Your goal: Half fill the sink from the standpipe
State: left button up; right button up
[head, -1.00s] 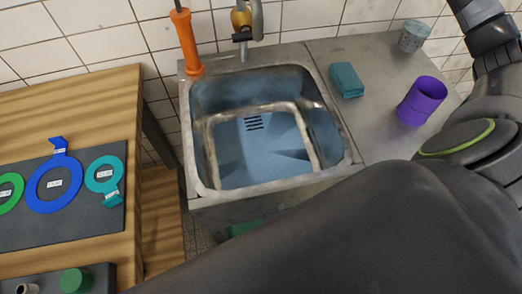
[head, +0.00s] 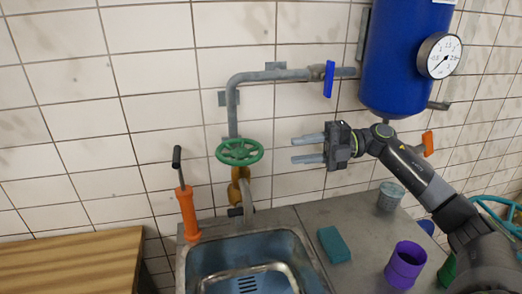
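The steel sink (head: 305,262) is at the bottom of the head view, cut off by the lower edge. Its inside looks blue, and I cannot tell a water level. The standpipe (head: 233,105) is a grey pipe on the wall with a green handwheel (head: 240,152) above a brass tap body (head: 236,190). Its spout (head: 249,196) hangs over the sink's back edge, with no stream visible. A blue lever (head: 329,79) sits on the upper pipe. My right gripper (head: 293,151) is open and empty, right of the handwheel and apart from it. My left gripper is out of view.
A blue tank (head: 403,55) with a gauge (head: 439,56) hangs at upper right. An orange hand pump (head: 187,212) stands at the sink's back left. A teal sponge (head: 334,245), purple cup (head: 405,265) and grey cup (head: 390,196) stand on the counter. A wooden table (head: 70,262) is at lower left.

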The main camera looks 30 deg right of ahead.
aim_at(263, 154)
jog(key=p+x, duration=0.1)
jog(key=x, duration=0.9)
jog(key=shift+a+p, duration=0.1)
jog(key=shift+p, duration=0.3)
grip_shut()
